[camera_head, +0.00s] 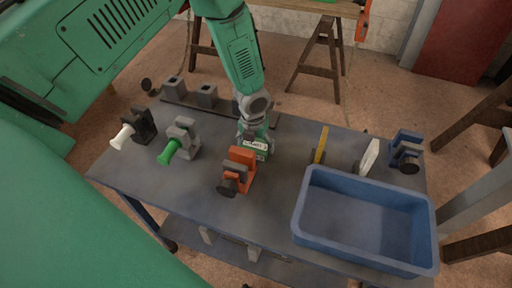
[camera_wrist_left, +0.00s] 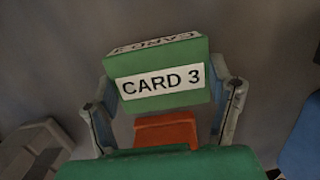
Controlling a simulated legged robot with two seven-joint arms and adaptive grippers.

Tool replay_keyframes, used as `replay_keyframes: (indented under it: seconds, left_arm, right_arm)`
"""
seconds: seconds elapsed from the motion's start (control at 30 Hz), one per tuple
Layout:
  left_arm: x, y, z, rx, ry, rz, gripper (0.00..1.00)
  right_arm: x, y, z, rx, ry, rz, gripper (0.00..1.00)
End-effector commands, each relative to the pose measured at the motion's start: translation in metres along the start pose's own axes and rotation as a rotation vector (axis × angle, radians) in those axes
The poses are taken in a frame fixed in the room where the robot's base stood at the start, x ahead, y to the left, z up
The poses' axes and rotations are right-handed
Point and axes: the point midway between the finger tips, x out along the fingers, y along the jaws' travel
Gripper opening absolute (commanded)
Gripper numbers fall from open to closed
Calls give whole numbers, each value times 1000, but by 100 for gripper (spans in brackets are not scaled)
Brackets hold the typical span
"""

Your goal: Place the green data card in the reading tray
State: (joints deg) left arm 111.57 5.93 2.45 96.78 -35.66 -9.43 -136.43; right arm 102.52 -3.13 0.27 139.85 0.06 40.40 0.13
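The green data card, a thick block with a white "CARD 3" label, shows in the head view (camera_head: 257,147) and the left wrist view (camera_wrist_left: 163,82). My left gripper (camera_head: 256,137) reaches down over the bench, and its fingers in the wrist view (camera_wrist_left: 165,105) are against both sides of the card. The card sits slightly tilted between them. It is just behind the orange clamp (camera_head: 241,168); whether it touches the bench is unclear. A blue tray (camera_head: 320,236), empty inside, stands at the bench's front right. My right gripper is not in view.
Clamps with a white knob (camera_head: 122,137) and a green knob (camera_head: 168,152) stand at left. A yellow piece (camera_head: 321,146), a white piece (camera_head: 369,157) and a blue clamp (camera_head: 405,148) stand behind the tray. A dark rail with grey blocks (camera_head: 207,96) lies along the back.

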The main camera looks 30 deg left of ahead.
Motion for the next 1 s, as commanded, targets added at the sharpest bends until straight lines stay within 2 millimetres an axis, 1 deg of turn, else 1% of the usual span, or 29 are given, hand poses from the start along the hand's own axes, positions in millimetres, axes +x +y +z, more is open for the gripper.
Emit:
replay_keyframes:
  seconds: [0.03,0.07,0.23,0.33,0.47,0.6,0.73,0.87,1.0]
  left_arm:
    - [0,0,0,0,0,0,44]
    - [0,0,0,0,0,0,39]
    - [0,0,0,0,0,0,39]
    - [-6,0,2,-1,-2,-1,39]
    - [-27,0,4,-1,-3,-2,39]
    - [-57,0,8,-2,-5,-3,39]
    - [-80,0,10,-2,-4,-3,39]
    - [-94,0,12,-1,-1,-1,39]
    - [-99,0,12,0,0,0,39]
  right_arm:
    - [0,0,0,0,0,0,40]
    - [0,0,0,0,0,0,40]
    - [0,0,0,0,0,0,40]
    - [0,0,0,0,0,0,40]
    - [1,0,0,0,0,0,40]
    - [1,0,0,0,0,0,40]
    - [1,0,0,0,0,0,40]
    - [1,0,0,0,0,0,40]
    - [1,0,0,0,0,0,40]
